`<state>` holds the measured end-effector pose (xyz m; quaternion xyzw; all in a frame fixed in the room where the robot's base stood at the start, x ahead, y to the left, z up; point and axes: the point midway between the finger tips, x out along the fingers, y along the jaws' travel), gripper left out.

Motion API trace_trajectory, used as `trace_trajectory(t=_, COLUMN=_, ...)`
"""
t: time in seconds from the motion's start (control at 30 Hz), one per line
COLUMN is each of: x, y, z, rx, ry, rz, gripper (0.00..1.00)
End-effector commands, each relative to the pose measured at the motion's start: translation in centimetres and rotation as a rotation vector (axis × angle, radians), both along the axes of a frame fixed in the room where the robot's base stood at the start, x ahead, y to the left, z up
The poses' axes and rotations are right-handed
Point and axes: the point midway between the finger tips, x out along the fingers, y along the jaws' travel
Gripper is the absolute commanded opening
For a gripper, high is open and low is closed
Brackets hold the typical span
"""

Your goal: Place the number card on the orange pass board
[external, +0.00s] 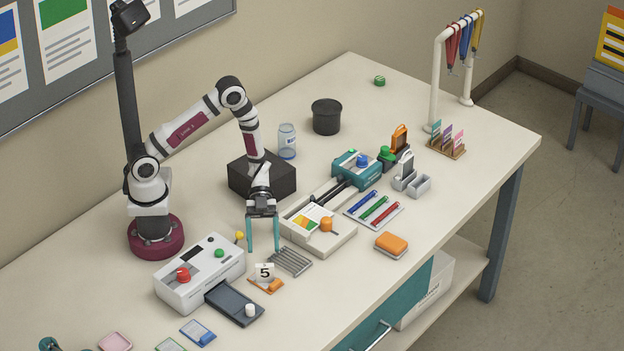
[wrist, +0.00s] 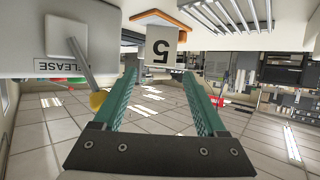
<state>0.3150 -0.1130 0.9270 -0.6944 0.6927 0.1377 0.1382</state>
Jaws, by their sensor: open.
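The white number card (external: 264,270) with a black 5 stands upright at the orange pass board (external: 274,287), and its lower edge appears to rest on the board. In the wrist view the card (wrist: 161,47) shows upside down against the orange board (wrist: 146,15), beyond the fingertips. My gripper (external: 263,251) has its two teal fingers apart and pointing down, just behind and above the card. In the wrist view the gripper (wrist: 159,75) has nothing between its fingers. I cannot tell whether a finger touches the card.
The laminator (external: 200,272) with its dark tray (external: 236,303) is at left, close to the gripper. A grey rack (external: 290,261) lies just right of the board. A paper tray (external: 318,240) stands behind it. Blue (external: 198,332) and pink (external: 115,342) boards lie at front left.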

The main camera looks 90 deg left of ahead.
Motion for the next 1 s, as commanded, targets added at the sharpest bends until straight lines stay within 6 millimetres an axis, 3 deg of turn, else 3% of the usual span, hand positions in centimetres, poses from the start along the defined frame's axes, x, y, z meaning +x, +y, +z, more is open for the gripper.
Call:
trace_trajectory(t=0.2, x=0.1, y=3.7, z=1.5, rx=0.001, ry=-0.003, rz=0.001, gripper=0.74)
trace_trajectory(t=0.37, x=0.6, y=4.7, z=2.0, rx=0.027, ry=-0.024, rz=0.012, gripper=0.74)
trace_trajectory(t=0.47, x=4.3, y=5.7, z=2.5, rx=0.197, ry=-0.166, rz=0.113, gripper=0.74)
trace_trajectory(t=0.5, x=6.9, y=6.7, z=3.4, rx=0.320, ry=-0.253, rz=0.195, gripper=0.74)
trace_trajectory(t=0.57, x=10.8, y=9.7, z=5.9, rx=0.546, ry=-0.369, rz=0.379, gripper=0.74)
trace_trajectory(t=0.6, x=12.2, y=12.3, z=8.2, rx=0.697, ry=-0.409, rz=0.520, gripper=0.74)
trace_trajectory(t=0.63, x=12.4, y=14.4, z=9.9, rx=0.800, ry=-0.412, rz=0.629, gripper=0.74)
trace_trajectory(t=0.67, x=11.9, y=16.4, z=11.7, rx=0.894, ry=-0.395, rz=0.737, gripper=0.74)
trace_trajectory(t=0.73, x=7.9, y=20.0, z=14.9, rx=1.069, ry=-0.270, rz=0.965, gripper=0.74)
trace_trajectory(t=0.77, x=5.3, y=20.9, z=15.8, rx=1.123, ry=-0.188, rz=1.042, gripper=0.74)
trace_trajectory(t=0.8, x=1.4, y=21.3, z=16.5, rx=1.173, ry=-0.061, rz=1.116, gripper=0.74)
trace_trajectory(t=0.9, x=-8.2, y=19.6, z=16.5, rx=1.222, ry=0.258, rz=1.157, gripper=0.74)
trace_trajectory(t=1.0, x=-14.8, y=16.7, z=16.2, rx=1.216, ry=0.471, rz=1.086, gripper=0.74)
